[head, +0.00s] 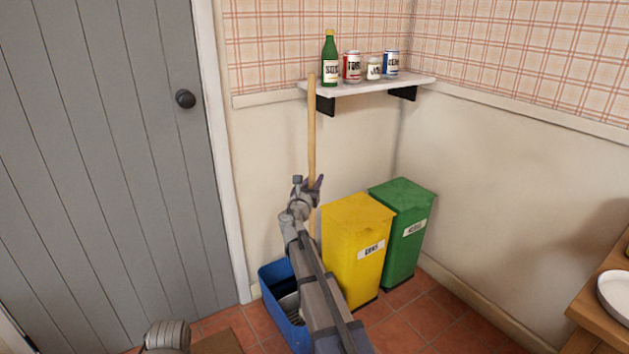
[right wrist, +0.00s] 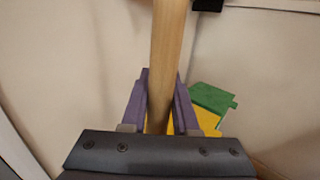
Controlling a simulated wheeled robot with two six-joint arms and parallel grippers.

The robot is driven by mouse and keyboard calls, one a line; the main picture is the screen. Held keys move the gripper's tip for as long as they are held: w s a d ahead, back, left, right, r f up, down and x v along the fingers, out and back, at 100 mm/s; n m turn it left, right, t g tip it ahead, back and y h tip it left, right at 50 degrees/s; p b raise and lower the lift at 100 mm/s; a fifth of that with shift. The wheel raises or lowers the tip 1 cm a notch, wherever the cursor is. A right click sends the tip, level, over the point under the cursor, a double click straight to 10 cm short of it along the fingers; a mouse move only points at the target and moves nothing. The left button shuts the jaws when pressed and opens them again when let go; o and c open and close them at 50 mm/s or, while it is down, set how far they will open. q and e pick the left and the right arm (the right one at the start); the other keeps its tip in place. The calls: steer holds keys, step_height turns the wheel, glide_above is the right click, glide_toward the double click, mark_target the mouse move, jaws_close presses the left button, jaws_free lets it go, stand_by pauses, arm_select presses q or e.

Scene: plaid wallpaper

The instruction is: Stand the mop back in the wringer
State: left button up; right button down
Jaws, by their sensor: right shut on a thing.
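The mop's wooden handle (head: 311,125) stands nearly upright near the back wall, its top reaching the shelf's left end. My right gripper (head: 308,184) is shut on the handle around its middle. In the right wrist view the handle (right wrist: 168,60) runs up between the purple fingers of the gripper (right wrist: 161,100). The blue bucket (head: 272,288) stands on the floor below, with a grey part, seemingly the wringer (head: 289,305), inside. My right arm hides the mop's lower end and much of the bucket, so I cannot tell whether the mop is in the wringer.
A yellow bin (head: 352,235) and a green bin (head: 408,215) stand right of the bucket. A wall shelf (head: 350,88) holds a green bottle (head: 330,60), cans and a small jar. A grey door (head: 110,170) is at left, a wooden table (head: 600,315) at right.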

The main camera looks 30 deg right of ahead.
mark_target(311, 187)
steer(key=c, duration=0.6)
jaws_free()
steer(key=v, duration=0.8)
steer(key=shift+d, duration=0.1)
